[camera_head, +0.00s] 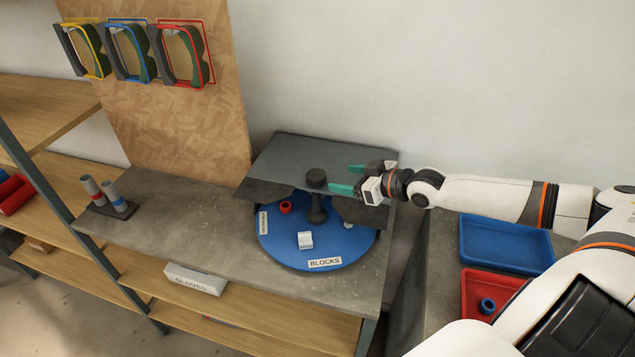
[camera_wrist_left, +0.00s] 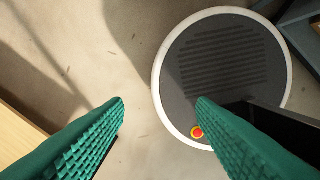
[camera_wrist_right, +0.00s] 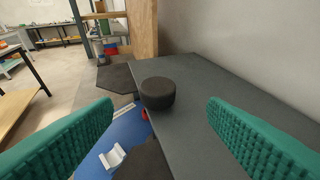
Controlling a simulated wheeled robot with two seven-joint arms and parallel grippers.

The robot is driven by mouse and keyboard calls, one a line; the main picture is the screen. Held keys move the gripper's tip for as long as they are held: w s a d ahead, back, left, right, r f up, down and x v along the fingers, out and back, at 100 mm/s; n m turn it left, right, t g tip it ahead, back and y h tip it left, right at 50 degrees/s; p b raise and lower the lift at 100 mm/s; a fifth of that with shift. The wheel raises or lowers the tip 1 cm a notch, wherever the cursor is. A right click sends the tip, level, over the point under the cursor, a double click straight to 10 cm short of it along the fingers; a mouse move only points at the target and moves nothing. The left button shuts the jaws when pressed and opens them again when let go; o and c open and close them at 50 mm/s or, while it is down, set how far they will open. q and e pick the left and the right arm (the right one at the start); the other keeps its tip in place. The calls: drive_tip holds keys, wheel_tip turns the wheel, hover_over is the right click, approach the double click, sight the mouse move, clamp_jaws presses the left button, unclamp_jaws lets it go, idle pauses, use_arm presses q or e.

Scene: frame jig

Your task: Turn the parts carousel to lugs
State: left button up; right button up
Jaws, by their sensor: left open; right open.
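The parts carousel is a round blue disc (camera_head: 285,246) on the grey bench, partly under a dark raised cover (camera_head: 300,155). A dark post with a round black knob (camera_head: 317,177) rises from it. The BLOCKS label (camera_head: 325,262) faces the front; another label (camera_head: 264,223) at the left is too small to read surely. A white block (camera_head: 305,240) and a red ring (camera_head: 286,207) lie on the disc. My right gripper (camera_head: 360,178) is open beside the knob, which shows between and beyond its fingers in the right wrist view (camera_wrist_right: 158,93). My left gripper (camera_wrist_left: 160,105) is open and empty above the floor.
A blue tray (camera_head: 505,243) and a red tray (camera_head: 490,290) with a blue ring stand at the right. A GLOVES box (camera_head: 196,279) sits below the bench front. A peg stand (camera_head: 112,207) is at the bench's left.

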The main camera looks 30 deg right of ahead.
sight(319, 175)
drive_tip(key=b+x, duration=0.5)
drive_tip(key=shift+s+a+f, duration=0.1)
drive_tip(key=shift+s+a, duration=0.05)
drive_tip(key=shift+s, duration=0.05)
drive_tip(key=b+x, duration=0.2)
drive_tip(key=x, duration=0.2)
drive_tip(key=shift+w, duration=0.2)
drive_tip(key=shift+w+a+b, duration=0.2)
drive_tip(key=shift+w+b, duration=0.15)
drive_tip(key=shift+w, duration=0.1)
use_arm(q)
wheel_tip(319, 175, down, 9)
drive_tip(key=w+a, duration=0.1)
drive_tip(key=shift+w+a, duration=0.15)
drive_tip(key=shift+w, duration=0.25)
use_arm(e)
drive_tip(key=shift+c, duration=0.4)
drive_tip(key=c, duration=1.2)
use_arm(q)
drive_tip(key=shift+s+f, duration=0.1)
use_arm(e)
drive_tip(key=shift+f, duration=0.1)
drive_tip(key=shift+c, duration=0.4)
